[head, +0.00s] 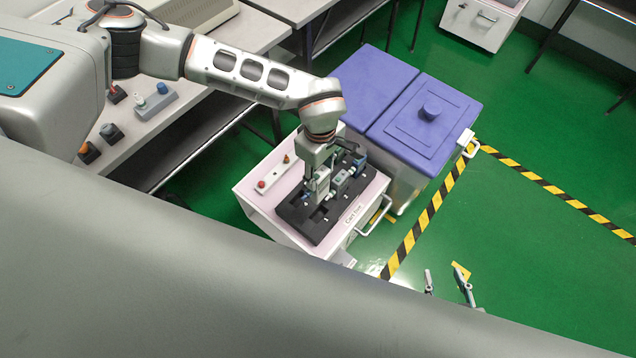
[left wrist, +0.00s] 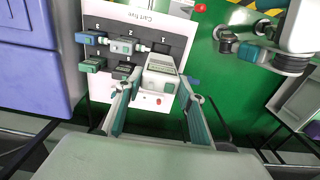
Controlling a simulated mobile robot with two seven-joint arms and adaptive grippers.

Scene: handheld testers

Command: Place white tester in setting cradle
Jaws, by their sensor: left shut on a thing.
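The white tester (left wrist: 160,78) is between the fingers of my left gripper (left wrist: 160,85), which is shut on it. In the head view my left gripper (head: 318,187) points down over the black tray (head: 288,212) on the cart, and the tester is partly hidden by it. The tray has several recesses marked with small labels. I cannot tell whether the white tester touches the tray. Other testers, one blue (left wrist: 90,38), one grey-green (left wrist: 122,46) and one green (left wrist: 92,66), sit at the tray. My right gripper (head: 447,282) is open and empty above the green floor.
The tray stands on a pale cart (head: 250,205) labelled "Cart five", with a red-knobbed strip (head: 270,187) beside it. A blue-lidded bin (head: 430,115) adjoins the cart. More small devices (head: 155,102) stand on the left bench. Striped tape (head: 425,222) crosses open floor at the right.

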